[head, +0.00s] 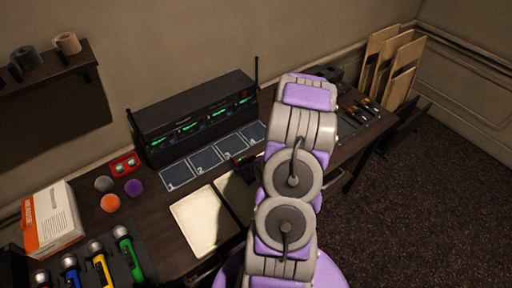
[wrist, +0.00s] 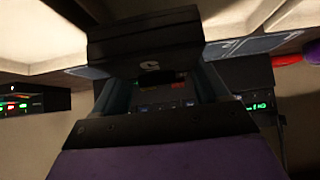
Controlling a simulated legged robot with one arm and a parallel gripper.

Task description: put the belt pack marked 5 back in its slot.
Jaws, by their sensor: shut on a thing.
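My gripper (wrist: 152,82) is in the wrist view, its two fingers closed around a dark belt pack (wrist: 145,40). A small pale mark shows on the pack, too unclear to read. In the head view my arm hides most of the gripper; a dark shape with a bit of red shows beside the arm. The slots (head: 205,159) are a row of dark squares on the desk in front of a black rack (head: 195,125). Marks 1 to 4 show and these squares look empty. A slot marked 5 is not visible; my arm covers the row's right end.
An open notebook (head: 204,219) lies in front of the slots. An orange ball (head: 110,203), a purple ball (head: 134,187), a grey ball (head: 104,184), a red case (head: 124,164), a white-orange box (head: 53,219) and several torches (head: 101,264) are at left. The rack has upright antennas.

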